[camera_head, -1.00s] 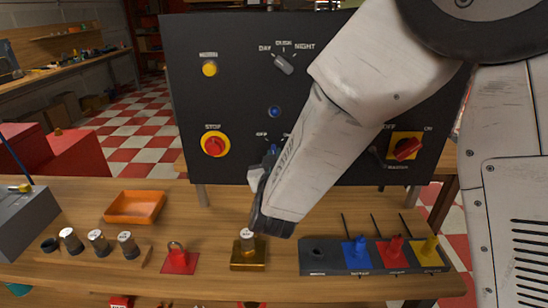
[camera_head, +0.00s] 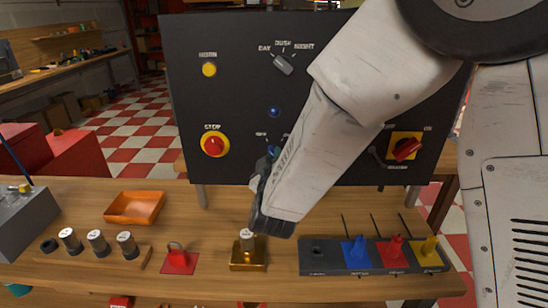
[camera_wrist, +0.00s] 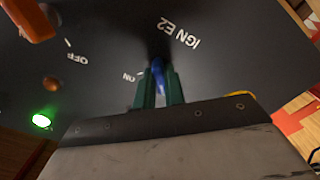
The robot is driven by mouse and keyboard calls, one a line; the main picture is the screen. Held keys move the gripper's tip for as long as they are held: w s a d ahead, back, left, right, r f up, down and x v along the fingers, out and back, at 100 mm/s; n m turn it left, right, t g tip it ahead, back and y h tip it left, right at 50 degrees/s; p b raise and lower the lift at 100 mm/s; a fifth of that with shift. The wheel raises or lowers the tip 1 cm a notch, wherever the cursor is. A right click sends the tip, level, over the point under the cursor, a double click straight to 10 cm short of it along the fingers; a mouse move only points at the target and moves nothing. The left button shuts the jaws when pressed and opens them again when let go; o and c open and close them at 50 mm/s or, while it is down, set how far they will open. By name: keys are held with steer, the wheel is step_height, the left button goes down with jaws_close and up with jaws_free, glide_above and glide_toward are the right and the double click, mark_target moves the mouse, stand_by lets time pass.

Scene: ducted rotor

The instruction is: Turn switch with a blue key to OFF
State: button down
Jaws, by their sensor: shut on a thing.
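The blue key (camera_wrist: 158,78) sits at the dark panel (camera_wrist: 110,55) in the wrist view, between the two green fingers of my gripper (camera_wrist: 157,88). My gripper is shut on it. The label "IGN E2" shows upside down just beyond the key, with "ON" close by and "OFF" farther left. In the head view a bit of blue (camera_head: 273,151) shows at the panel, below the "OFF" label. My arm hides most of the switch there, so the key's exact angle cannot be told.
The panel also carries a red stop button (camera_head: 214,145), a yellow button (camera_head: 209,69), a day/night selector (camera_head: 284,65) and a red rotary switch (camera_head: 406,149). On the table are an orange tray (camera_head: 134,208), a brass block (camera_head: 248,262) and a rack of coloured pieces (camera_head: 330,257).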

steer(key=c, duration=1.5)
jaws_free()
steer(key=shift+s, duration=0.1)
steer(key=s, duration=0.7)
steer(key=shift+s+a, duration=0.1)
steer(key=shift+s, duration=0.25)
